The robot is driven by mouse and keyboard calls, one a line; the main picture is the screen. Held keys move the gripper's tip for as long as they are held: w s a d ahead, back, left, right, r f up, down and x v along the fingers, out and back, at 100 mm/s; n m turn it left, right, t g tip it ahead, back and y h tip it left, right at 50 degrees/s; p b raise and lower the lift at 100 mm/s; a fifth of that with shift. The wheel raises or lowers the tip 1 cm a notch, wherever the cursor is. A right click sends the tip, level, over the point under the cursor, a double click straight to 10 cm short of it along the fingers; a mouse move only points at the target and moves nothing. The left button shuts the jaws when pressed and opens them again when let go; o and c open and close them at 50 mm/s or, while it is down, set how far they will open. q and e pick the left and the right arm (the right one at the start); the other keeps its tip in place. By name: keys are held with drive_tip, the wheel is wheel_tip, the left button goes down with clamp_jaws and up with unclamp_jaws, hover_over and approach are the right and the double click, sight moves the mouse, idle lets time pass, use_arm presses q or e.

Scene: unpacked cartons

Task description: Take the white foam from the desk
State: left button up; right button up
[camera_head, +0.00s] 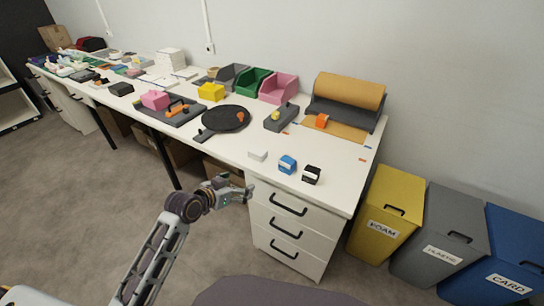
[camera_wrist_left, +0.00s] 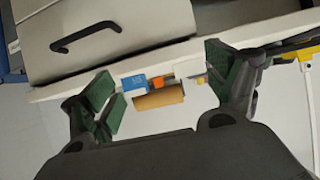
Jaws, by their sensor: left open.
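The white foam (camera_head: 258,155) is a small white block near the front edge of the desk (camera_head: 225,152), left of a blue block. It also shows in the left wrist view (camera_wrist_left: 188,68), between my fingers in the picture but beyond them. My left gripper (camera_head: 248,190) is open and empty, in front of the desk and below the foam, near the drawer unit. Its dark green finger pads show apart in the left wrist view (camera_wrist_left: 164,84). My right gripper is not in view.
A blue block (camera_head: 287,164) and a black block (camera_head: 312,174) stand right of the foam. A black pan (camera_head: 225,119) lies behind it to the left. The desk edge and drawers (camera_head: 290,220) are close to my left gripper. Yellow (camera_head: 385,215), grey and blue bins stand at the right.

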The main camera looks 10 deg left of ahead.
use_arm(q)
drive_tip(key=w+a+r+t, duration=0.2)
drive_tip(key=w+r, duration=0.2)
drive_tip(key=w, duration=0.1)
drive_tip(key=shift+a+r, duration=0.35)
drive_tip(key=shift+r, duration=0.05)
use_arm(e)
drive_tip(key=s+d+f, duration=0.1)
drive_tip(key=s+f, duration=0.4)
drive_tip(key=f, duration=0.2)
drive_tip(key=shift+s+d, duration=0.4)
use_arm(q)
approach(258, 154)
drive_tip(key=shift+w+f, duration=0.55)
drive_tip(key=shift+w, duration=1.25)
drive_tip(key=shift+w+d+f+b, duration=0.1)
drive_tip(key=shift+w+b, duration=0.25)
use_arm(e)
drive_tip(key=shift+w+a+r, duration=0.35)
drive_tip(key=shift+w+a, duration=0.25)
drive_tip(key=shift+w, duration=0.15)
use_arm(q)
drive_tip(key=shift+w, duration=0.15)
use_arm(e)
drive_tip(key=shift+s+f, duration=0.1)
